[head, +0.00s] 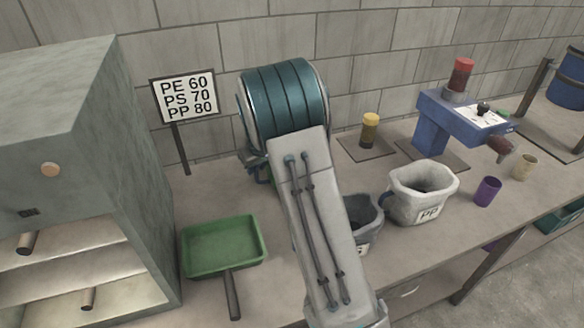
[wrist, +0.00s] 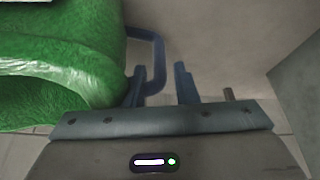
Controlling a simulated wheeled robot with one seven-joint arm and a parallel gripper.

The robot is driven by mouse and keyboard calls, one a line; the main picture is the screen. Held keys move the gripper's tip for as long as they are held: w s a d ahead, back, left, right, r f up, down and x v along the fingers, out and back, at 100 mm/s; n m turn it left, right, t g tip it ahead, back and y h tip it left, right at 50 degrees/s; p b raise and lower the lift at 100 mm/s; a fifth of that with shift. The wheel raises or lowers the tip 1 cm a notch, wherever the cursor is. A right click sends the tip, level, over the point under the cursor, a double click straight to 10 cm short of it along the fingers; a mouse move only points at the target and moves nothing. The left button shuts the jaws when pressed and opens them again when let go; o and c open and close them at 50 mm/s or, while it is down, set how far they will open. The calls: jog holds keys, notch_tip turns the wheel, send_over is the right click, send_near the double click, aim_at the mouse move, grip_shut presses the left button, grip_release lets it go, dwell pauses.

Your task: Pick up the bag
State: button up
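A green bag-like container (wrist: 70,45) with a wrinkled, shiny surface fills the left of the wrist view. A dark blue loop (wrist: 158,52), like a handle, sticks out from its right side. My gripper (wrist: 160,85) is at the bottom of that view, its two dark fingers apart. The left finger overlaps the loop in the picture; whether they touch I cannot tell. In the head view my arm crosses the middle and hides the gripper. A white bag-like container marked PP (head: 422,192) and a dark grey one (head: 362,222), partly behind my arm, stand on the bench.
A green tray with a handle (head: 222,243) lies left of my arm, beside a grey cabinet (head: 75,130). A teal drum (head: 283,98) and a sign (head: 187,94) stand behind. A blue machine (head: 447,120), yellow-topped jar (head: 370,130) and purple cup (head: 487,191) stand right.

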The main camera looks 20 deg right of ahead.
grip_shut()
jog(key=shift+r, duration=0.15)
